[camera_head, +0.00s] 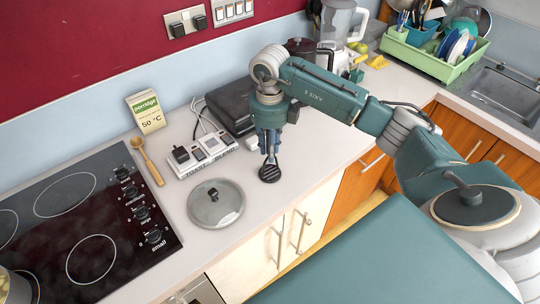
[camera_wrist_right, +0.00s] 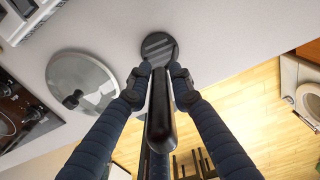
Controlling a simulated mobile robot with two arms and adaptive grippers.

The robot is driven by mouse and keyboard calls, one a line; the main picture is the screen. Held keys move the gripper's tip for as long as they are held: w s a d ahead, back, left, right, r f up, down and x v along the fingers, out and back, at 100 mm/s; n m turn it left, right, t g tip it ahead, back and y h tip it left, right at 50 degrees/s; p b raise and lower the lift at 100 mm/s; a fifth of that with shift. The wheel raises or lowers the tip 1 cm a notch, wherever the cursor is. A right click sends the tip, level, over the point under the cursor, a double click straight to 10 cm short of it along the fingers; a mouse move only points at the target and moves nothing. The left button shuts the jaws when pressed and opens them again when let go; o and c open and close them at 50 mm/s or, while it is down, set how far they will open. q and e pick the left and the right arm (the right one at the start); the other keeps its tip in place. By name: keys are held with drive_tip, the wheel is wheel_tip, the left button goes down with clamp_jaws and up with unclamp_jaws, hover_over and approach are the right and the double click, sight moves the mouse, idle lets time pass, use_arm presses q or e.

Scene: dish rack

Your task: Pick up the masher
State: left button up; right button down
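The masher has a dark handle and a round, slotted black head (camera_head: 270,173) that faces down near the counter's front edge. It stands roughly upright; I cannot tell if its head touches the counter. My right gripper (camera_head: 268,150) points down over it, around the handle. In the right wrist view the dark handle (camera_wrist_right: 160,115) runs between the two fingers, with the head (camera_wrist_right: 159,48) beyond the tips. The fingertips of the right gripper (camera_wrist_right: 159,82) close in on the handle from both sides and appear to touch it. My left gripper is not in view.
A round lid (camera_head: 216,204) lies left of the masher, also in the wrist view (camera_wrist_right: 82,84). Behind are a white labelled socket block (camera_head: 208,150) and a black appliance (camera_head: 232,106). A wooden spoon (camera_head: 147,162) and black stove (camera_head: 85,222) are further left.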

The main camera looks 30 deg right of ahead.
drive_tip(key=shift+r, duration=0.15)
wheel_tip(320, 180, up, 8)
drive_tip(key=b, duration=0.3)
drive_tip(key=shift+w+f, duration=0.15)
drive_tip(key=shift+f, duration=0.05)
wheel_tip(320, 180, up, 12)
drive_tip(key=p, duration=0.1)
drive_tip(key=c, duration=2.3)
unclamp_jaws()
clamp_jaws()
